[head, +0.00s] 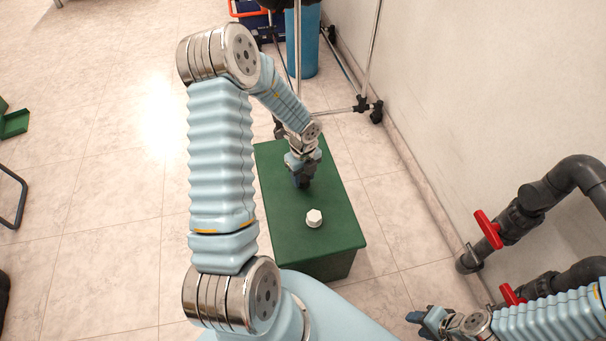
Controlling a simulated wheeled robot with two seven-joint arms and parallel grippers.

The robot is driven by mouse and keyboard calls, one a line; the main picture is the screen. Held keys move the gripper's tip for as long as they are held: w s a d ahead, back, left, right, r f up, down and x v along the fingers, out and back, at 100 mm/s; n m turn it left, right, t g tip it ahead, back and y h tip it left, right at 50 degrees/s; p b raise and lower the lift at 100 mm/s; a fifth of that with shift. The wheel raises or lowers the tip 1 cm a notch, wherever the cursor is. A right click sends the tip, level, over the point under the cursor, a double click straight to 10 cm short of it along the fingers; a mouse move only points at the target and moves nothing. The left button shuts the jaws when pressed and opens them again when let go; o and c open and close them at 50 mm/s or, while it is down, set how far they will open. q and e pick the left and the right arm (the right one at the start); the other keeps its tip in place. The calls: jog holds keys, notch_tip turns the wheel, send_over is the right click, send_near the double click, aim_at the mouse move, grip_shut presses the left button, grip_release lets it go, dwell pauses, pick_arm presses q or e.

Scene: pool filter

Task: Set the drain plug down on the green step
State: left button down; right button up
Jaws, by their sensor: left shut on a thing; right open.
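The green step (288,233) stands on the floor in the middle of the head view. A small white hexagonal plug-like piece (314,217) shows on its top, toward the near side; I take it for the drain plug, but cannot be sure. My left gripper (303,182) points down over the step, beyond the white piece and apart from it in the picture. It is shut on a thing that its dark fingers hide. I cannot tell how high it is above the step. My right gripper (418,324) is open and empty at the lower right.
Dark grey pipes (530,205) with a red valve handle (487,229) run along the right wall. A wheeled metal rack (365,103) and a blue cylinder (304,45) stand behind the step. A green object (14,123) lies at the far left.

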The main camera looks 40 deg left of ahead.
aim_at(303, 178)
pick_arm(q)
jog(key=shift+f, duration=0.1)
jog(key=c, duration=0.5)
grip_release()
notch_tip(303, 178, up, 3)
jog(key=p, duration=0.3)
jog(key=shift+p, duration=0.3)
jog(key=shift+r, duration=1)
jog(key=shift+r, duration=0.15)
